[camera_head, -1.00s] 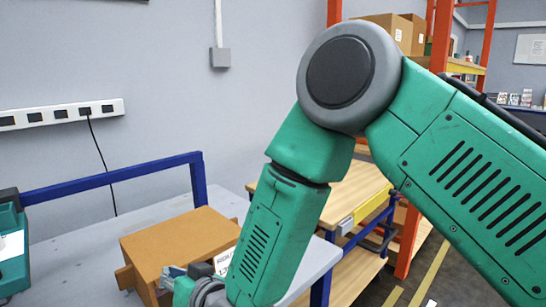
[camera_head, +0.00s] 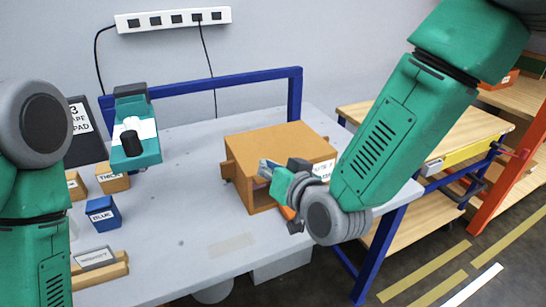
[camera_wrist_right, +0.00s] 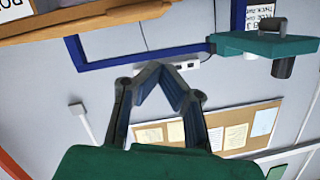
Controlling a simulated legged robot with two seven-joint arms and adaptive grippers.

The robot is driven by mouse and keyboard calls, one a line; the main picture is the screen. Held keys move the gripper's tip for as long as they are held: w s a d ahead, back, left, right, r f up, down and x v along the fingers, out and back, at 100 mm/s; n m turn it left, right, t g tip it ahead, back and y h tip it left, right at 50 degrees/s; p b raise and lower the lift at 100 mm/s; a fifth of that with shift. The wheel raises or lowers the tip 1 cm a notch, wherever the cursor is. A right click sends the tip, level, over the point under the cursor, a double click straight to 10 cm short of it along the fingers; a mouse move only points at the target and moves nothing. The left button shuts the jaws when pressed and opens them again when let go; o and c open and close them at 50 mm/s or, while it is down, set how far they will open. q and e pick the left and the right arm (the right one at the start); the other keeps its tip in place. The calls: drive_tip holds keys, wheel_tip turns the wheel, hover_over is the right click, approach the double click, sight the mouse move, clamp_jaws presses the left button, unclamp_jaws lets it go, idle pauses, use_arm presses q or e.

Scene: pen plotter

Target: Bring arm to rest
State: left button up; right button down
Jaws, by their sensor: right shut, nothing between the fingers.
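My right arm is green and reaches in from the upper right of the head view. Its gripper (camera_head: 266,170) is in front of the brown box, at the box's open front side; I cannot tell whether it touches the box. In the right wrist view the two dark fingers (camera_wrist_right: 160,68) meet at their tips with nothing between them. My left arm stands at the left edge of the head view, and its gripper is out of the picture.
The brown box (camera_head: 270,138) stands on the grey table (camera_head: 190,215). A teal device (camera_head: 136,150), a blue block (camera_head: 103,214), a labelled wooden block (camera_head: 113,182) and a wooden holder (camera_head: 100,268) are at left. A blue rail (camera_head: 225,78) runs behind. The table's front middle is clear.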

drive_tip(key=v, duration=0.6)
drive_tip(key=s+d+f+g+h, duration=0.25)
drive_tip(key=s+d+f, duration=0.25)
drive_tip(key=f, duration=0.5)
drive_tip(key=s+d+f+g+h, duration=0.1)
drive_tip(key=s+d+f+g, duration=0.4)
drive_tip(key=f, duration=0.5)
drive_tip(key=s+d+f+g+h, duration=0.1)
drive_tip(key=s+d+f+g, duration=0.1)
drive_tip(key=s+d+f, duration=0.3)
drive_tip(key=s+d+f+g+h, duration=0.2)
drive_tip(key=s+d+f, duration=0.3)
drive_tip(key=s, duration=0.8)
drive_tip(key=d+g, duration=0.1)
drive_tip(key=d, duration=0.1)
drive_tip(key=shift+d+f+g, duration=0.2)
drive_tip(key=shift+d+g, duration=0.1)
drive_tip(key=shift+g, duration=0.05)
